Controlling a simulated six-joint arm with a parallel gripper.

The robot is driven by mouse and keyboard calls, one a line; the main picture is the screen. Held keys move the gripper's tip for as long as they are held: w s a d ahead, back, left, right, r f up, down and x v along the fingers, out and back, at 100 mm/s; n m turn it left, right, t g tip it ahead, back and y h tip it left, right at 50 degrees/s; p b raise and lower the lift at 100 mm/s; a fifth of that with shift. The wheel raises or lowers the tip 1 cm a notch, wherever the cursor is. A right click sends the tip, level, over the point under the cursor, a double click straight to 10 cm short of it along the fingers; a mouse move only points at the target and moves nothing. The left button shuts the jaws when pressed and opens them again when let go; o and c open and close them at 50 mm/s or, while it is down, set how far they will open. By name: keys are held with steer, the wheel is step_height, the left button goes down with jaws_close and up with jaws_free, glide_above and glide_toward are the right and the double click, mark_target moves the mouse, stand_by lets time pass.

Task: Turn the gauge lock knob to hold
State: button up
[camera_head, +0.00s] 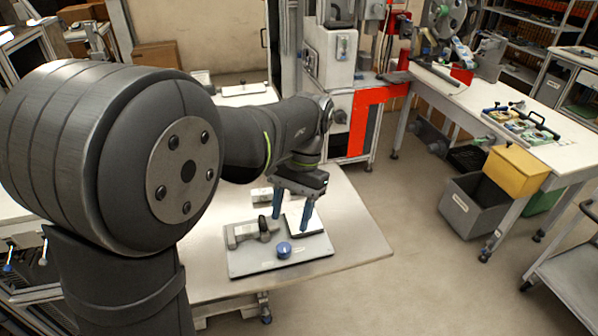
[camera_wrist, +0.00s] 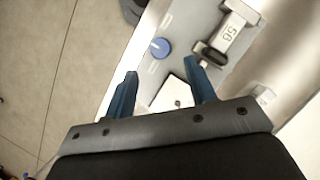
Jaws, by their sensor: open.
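The knob (camera_head: 284,250) is round and blue, on the front part of a grey plate on the table. In the wrist view the blue knob (camera_wrist: 161,47) shows a small white mark at its lower left edge. My gripper (camera_head: 290,226) has blue fingers, spread apart and empty, above the plate and behind the knob. In the wrist view my gripper's fingertips (camera_wrist: 160,66) stand on either side of a white square block, with the knob ahead of them and apart from them. The gauge (camera_wrist: 227,35), a grey metal piece marked with digits, lies beside the knob.
The grey plate (camera_head: 250,268) also carries a black lever (camera_wrist: 209,53) beside the gauge and a white square block (camera_wrist: 174,93). The bare metal table (camera_head: 352,228) is clear to the right of the plate. A small light block (camera_head: 262,194) stands behind the plate.

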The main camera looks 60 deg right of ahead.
mark_target(284, 247)
steer(key=v, duration=1)
steer(key=shift+r, duration=0.2)
steer(key=shift+d+f, duration=0.1)
steer(key=shift+f, duration=0.05)
steer(key=x, duration=1.7)
